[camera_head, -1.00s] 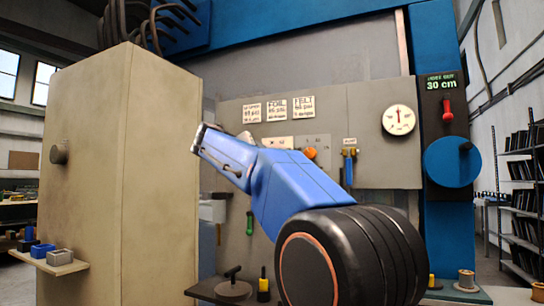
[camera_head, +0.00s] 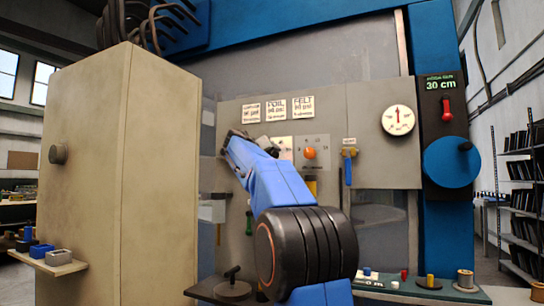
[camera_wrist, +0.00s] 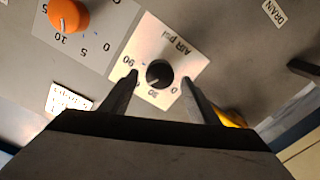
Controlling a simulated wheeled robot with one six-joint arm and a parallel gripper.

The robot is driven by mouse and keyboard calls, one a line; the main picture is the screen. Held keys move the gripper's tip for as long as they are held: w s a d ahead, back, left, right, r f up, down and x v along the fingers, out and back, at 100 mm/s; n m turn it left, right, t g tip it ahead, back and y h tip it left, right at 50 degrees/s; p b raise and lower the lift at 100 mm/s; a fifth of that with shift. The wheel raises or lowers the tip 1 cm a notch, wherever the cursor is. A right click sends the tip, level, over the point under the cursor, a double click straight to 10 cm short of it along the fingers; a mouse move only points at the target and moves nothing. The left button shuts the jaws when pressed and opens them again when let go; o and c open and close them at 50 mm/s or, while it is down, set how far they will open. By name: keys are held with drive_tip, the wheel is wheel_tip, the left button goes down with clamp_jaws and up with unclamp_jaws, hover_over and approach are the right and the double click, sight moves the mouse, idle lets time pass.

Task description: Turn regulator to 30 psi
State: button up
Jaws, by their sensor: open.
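The regulator knob (camera_wrist: 159,73) is small, round and black, on a white plate (camera_wrist: 183,55) marked "AIR psi" with a printed scale that includes 30. A small pale mark shows on the knob's lower side; its exact reading is hard to tell. My gripper (camera_wrist: 160,79) is open, with one finger on each side of the knob and visible gaps between. In the head view my gripper (camera_head: 250,143) is at the panel, beside the white plate (camera_head: 285,143). The knob is not clear in that view.
An orange knob (camera_head: 310,153) on its own scale plate is close to the right. A valve with a blue lever (camera_head: 348,170), a dial gauge (camera_head: 398,120) and a blue wheel (camera_head: 452,162) lie further right. A large beige cabinet (camera_head: 90,160) stands left.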

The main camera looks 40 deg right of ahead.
drive_tip(key=shift+x, duration=1.95)
drive_tip(key=c, duration=1)
drive_tip(key=shift+n, duration=0.4)
drive_tip(key=n, duration=0.3)
drive_tip(key=shift+w+f+n, duration=0.1)
drive_tip(key=shift+f+n, duration=0.05)
drive_tip(key=shift+n, duration=2.25)
